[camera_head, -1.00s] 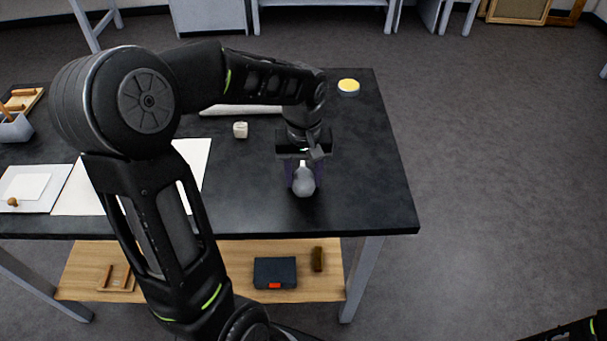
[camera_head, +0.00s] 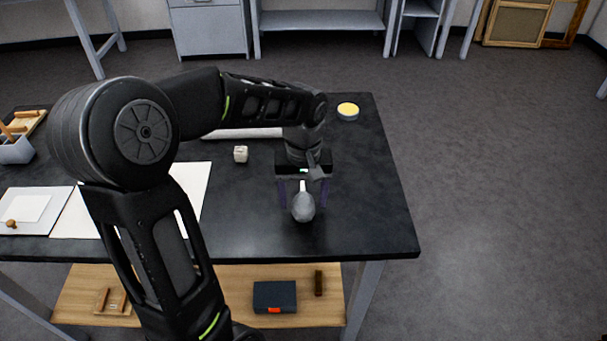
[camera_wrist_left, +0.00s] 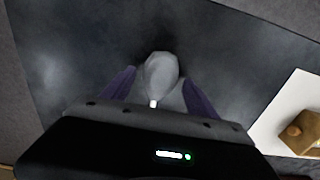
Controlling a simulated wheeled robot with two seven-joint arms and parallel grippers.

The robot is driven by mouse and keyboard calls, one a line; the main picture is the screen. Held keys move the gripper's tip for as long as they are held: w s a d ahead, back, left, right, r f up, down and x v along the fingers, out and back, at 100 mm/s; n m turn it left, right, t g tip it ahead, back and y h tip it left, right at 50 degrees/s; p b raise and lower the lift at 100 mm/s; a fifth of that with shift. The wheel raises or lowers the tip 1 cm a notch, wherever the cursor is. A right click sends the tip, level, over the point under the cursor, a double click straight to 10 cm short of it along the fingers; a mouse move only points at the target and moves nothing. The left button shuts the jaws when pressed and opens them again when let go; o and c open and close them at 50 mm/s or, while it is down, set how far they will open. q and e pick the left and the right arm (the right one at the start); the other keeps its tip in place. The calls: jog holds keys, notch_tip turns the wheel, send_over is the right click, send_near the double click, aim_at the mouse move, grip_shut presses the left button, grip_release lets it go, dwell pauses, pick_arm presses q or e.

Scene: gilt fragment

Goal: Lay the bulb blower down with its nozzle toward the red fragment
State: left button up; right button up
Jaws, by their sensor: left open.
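The bulb blower (camera_head: 303,208) has a grey rounded bulb and a short pale nozzle. It is near the front right of the dark table (camera_head: 370,225), with its nozzle pointing up the head picture toward my left gripper's palm. I cannot tell whether it stands or lies. My left gripper (camera_head: 303,194) is open, one finger on each side of it, with gaps. In the left wrist view the blower (camera_wrist_left: 161,74) sits between the spread purple fingers. I make out no red fragment; my left arm hides part of the table. My right gripper is not in view.
A small pale cube (camera_head: 240,154) and a yellow-topped round tin (camera_head: 348,111) stand farther back. White sheets (camera_head: 190,185) lie to the left, partly behind my arm. In the wrist view a brown piece (camera_wrist_left: 301,132) lies over white. The table right of the blower is clear.

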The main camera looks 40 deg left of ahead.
pick_arm(q)
notch_tip(320, 180, up, 11)
dwell(0.3)
jog(key=shift+d+f, duration=0.1)
dwell(0.5)
